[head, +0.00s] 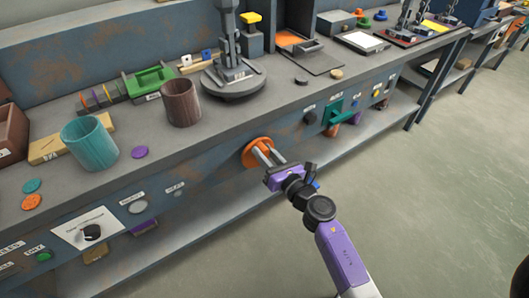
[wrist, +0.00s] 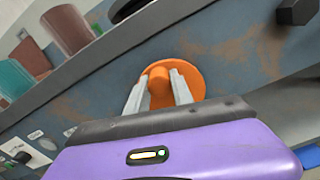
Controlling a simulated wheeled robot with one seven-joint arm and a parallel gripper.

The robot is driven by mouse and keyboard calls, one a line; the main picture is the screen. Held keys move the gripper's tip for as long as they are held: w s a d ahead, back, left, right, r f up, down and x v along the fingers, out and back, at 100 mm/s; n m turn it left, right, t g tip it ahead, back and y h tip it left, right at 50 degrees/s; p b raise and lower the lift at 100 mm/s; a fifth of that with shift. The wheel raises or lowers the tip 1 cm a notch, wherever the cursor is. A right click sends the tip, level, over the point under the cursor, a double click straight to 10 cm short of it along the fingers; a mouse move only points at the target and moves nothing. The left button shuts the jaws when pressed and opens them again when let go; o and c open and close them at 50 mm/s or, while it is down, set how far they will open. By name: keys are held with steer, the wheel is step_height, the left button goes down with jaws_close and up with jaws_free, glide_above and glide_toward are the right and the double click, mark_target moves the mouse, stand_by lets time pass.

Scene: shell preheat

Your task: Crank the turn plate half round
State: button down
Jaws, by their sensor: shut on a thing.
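An orange crank (head: 254,156) with a round disc sits on the front panel of the bench, below the turn plate. In the wrist view the orange crank (wrist: 187,70) has a knob between my two fingers. My gripper (head: 266,156) is shut on that knob; it also shows in the wrist view (wrist: 160,85). The turn plate (head: 234,83) is a dark grey round disc on the bench top, with a grey fixture standing on it. The inner part of the knob is partly hidden by the fingers.
A brown cup (head: 181,103) and a teal cup (head: 89,142) stand left of the turn plate. A green handle (head: 334,112) and dark knob (head: 310,118) stick out of the panel to the right. The floor (head: 440,200) in front is clear.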

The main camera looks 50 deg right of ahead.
steer(key=m+p, duration=0.1)
steer(key=m, duration=0.1)
steer(key=d+m+p, duration=0.1)
steer(key=m, duration=0.1)
steer(key=shift+s+d+m, duration=0.2)
steer(key=shift+m, duration=0.1)
steer(key=shift+s+d+f+m+p, duration=0.1)
steer(key=shift+d+f+m+p, duration=0.45)
steer(key=shift+m, duration=1.7)
steer(key=shift+s+d+f+m+p, duration=0.2)
steer(key=shift+f+m+p, duration=0.55)
steer(key=shift+m, duration=1.45)
steer(key=shift+s+d+f+m+p, duration=0.1)
steer(key=shift+d+f+m+p, duration=0.45)
steer(key=shift+m, duration=1.7)
steer(key=shift+a+f, duration=0.15)
steer(key=c, duration=1.1)
jaws_free()
